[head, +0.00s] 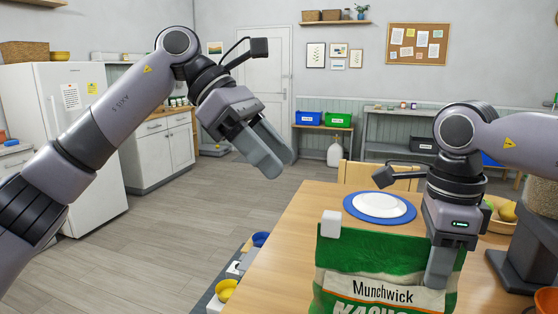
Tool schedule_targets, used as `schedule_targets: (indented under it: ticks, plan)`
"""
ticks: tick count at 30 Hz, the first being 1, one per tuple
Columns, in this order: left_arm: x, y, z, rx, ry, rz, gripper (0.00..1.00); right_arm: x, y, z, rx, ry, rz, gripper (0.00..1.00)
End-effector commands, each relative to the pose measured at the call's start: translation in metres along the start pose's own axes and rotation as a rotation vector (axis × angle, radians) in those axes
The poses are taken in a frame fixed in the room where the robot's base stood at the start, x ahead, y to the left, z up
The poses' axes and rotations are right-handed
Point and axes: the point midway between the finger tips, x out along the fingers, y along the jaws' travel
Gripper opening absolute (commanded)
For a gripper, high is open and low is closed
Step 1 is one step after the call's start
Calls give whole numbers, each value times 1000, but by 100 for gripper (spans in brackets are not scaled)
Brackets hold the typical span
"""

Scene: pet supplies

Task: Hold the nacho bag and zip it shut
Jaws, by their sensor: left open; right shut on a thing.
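The nacho bag (345,262) is green with a white label band reading "Munchwick". It stands upright at the front of the wooden table, its lower part cut off by the picture's bottom edge. A white block-like piece (331,223), seemingly the zip slider, sits at the bag's top left corner. My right gripper (438,275) points down and is shut on the bag's upper right part. My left gripper (272,160) is open and empty, held in the air up and to the left of the bag, clear of it.
A white plate on a blue mat (350,208) lies behind the bag. A bowl with yellow contents (503,214) and a dark grey stand (520,255) are at right. An orange bowl (547,299) is at the lower right. Blue and yellow bowls (227,290) sit low, left of the table (290,225).

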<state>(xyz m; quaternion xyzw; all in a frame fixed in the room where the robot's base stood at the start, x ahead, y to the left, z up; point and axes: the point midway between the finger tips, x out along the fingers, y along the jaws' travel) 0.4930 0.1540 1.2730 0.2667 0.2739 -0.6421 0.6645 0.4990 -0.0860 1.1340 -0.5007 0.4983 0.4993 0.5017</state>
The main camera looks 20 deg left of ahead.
Motion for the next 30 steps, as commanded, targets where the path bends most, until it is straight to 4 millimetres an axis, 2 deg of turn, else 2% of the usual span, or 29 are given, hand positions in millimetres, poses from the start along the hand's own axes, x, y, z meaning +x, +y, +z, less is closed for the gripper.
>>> schedule_targets:
  ticks: [1, 6, 7, 9, 10, 18, 22, 26, 30]
  plan:
    - [0, 0, -1, 0, 0, 0, 52, 7, 2, -2, -1, 12, 13, 0]
    - [1, 0, -1, 0, 0, 1, 52, 7, 2, -2, -1, 12, 13, 0]
    - [1, 0, -1, 0, 0, 1, 52, 7, 2, -2, -1, 12, 13, 28]
    - [1, 0, -1, 0, 0, 1, 52, 7, 2, -2, -1, 11, 13, 51]
    - [1, 0, 0, 0, 0, 1, 52, 6, 1, -2, -1, 10, 12, 55]
    - [1, 0, 0, 0, 0, 1, 52, 2, 0, -1, 0, 5, 5, 55]
    - [1, 0, 0, 0, 0, 1, 52, -7, 0, 0, 1, 5, 3, 55]
    - [1, 0, 0, 0, 0, 1, 52, -29, 0, 0, 1, 3, 1, 55]
    - [1, 0, 0, 0, 0, 1, 52, -62, 0, 0, 0, 3, 3, 55]
